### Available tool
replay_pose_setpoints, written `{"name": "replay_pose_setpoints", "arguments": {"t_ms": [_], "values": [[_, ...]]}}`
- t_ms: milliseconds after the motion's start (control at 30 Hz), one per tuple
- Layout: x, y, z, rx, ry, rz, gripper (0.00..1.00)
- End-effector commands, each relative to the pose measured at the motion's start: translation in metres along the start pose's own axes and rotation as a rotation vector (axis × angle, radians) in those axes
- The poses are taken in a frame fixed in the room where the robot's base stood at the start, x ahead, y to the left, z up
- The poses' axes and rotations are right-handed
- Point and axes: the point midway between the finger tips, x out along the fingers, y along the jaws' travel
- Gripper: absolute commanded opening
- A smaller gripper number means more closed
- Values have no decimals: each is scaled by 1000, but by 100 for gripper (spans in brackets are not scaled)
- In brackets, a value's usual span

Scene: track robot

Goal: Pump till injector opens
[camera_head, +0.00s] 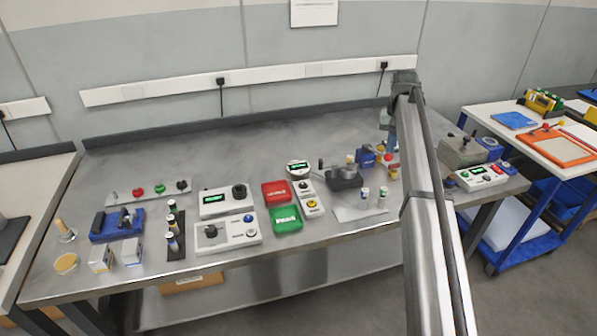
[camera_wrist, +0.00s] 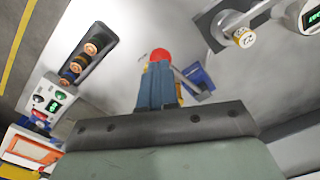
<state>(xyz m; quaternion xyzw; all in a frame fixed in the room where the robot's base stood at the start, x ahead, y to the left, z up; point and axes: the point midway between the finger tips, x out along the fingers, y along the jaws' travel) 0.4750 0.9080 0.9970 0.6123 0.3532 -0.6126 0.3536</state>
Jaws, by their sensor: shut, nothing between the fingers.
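My gripper (camera_wrist: 158,66) is shut and empty, its blue-grey fingers side by side in the wrist view. A red ball knob (camera_wrist: 160,55) shows right at the fingertips; I cannot tell whether they touch it. A small blue device (camera_wrist: 196,80) stands close beside the fingers. In the head view the blue device (camera_head: 366,156) is on the right part of the bench, and the red knob (camera_head: 388,157) is just right of it, below my gripper (camera_head: 387,146). My arm hides some of the area to the right. I cannot make out an injector's state.
A dark grey fixture with a handle (camera_head: 345,178) and a round gauge with a green display (camera_head: 298,168) stand left of the blue device. A light plate with small vials (camera_head: 360,212) lies in front. The bench's back strip is mostly clear.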

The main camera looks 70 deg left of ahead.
Motion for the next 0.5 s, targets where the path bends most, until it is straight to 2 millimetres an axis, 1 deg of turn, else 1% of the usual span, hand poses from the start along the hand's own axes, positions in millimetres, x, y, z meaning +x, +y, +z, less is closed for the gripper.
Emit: {"name": "replay_pose_setpoints", "arguments": {"t_ms": [500], "values": [[-34,0,0,0,1,0,0]]}}
